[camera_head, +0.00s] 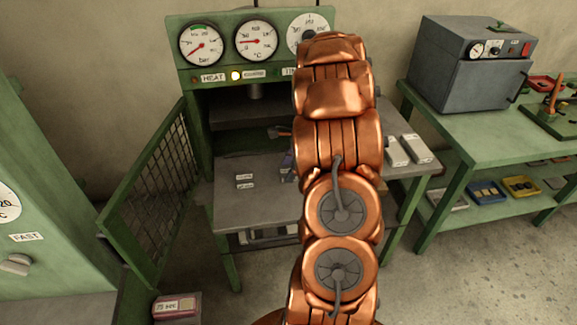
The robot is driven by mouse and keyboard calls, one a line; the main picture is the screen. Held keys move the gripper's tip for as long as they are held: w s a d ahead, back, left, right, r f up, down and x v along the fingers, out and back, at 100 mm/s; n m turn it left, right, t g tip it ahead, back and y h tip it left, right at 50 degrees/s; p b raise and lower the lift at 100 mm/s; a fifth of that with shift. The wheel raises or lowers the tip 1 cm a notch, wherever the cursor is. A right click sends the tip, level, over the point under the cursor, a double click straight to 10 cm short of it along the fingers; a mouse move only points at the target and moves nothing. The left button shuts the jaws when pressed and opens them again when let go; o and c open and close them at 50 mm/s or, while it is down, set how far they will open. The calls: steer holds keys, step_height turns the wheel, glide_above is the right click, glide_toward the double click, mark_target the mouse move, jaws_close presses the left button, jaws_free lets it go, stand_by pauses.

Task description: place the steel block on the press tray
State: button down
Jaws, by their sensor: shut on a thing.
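My copper-coloured arm rises through the middle of the head view and hides what lies behind it. My gripper cannot be made out; it is hidden behind the arm. I cannot make out the steel block for certain. Two pale grey blocks (405,150) lie side by side on the grey table right of my arm; I cannot tell whether either is the steel block. The green press (198,85) stands behind, with dials on top and a dark opening below. I cannot pick out its tray for certain; a grey table top (228,200) extends in front of the opening.
A green mesh guard (165,170) stands open on the press's left. A green cabinet (60,150) fills the left edge. A grey oven (470,75) sits on a green bench (460,130) at right, with small bins (487,191) below. Floor at lower right is clear.

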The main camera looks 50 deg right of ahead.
steer(key=shift+f, duration=0.1)
steer(key=shift+c, duration=1.6)
jaws_free()
steer(key=b+v, duration=0.3)
steer(key=v, duration=0.9)
steer(key=s+a+r+n+g, duration=0.2)
steer(key=a+n, duration=0.4)
steer(key=a, duration=0.6)
steer(key=s+a+r+n+g, duration=0.15)
steer(key=a+n, duration=0.35)
steer(key=a, duration=0.7)
steer(key=s+a+f+n+h, duration=0.1)
steer(key=s+a+f+n, duration=0.1)
steer(key=s+a+n, duration=0.4)
steer(key=s+a+f+n+h, duration=0.1)
steer(key=s+a+n+h, duration=0.1)
steer(key=s+a+n, duration=0.5)
steer(key=s+n+g, duration=0.1)
steer(key=s, duration=0.3)
steer(key=shift+s+f+h, duration=0.2)
steer(key=shift+f+h, duration=0.1)
steer(key=shift+f, duration=0.05)
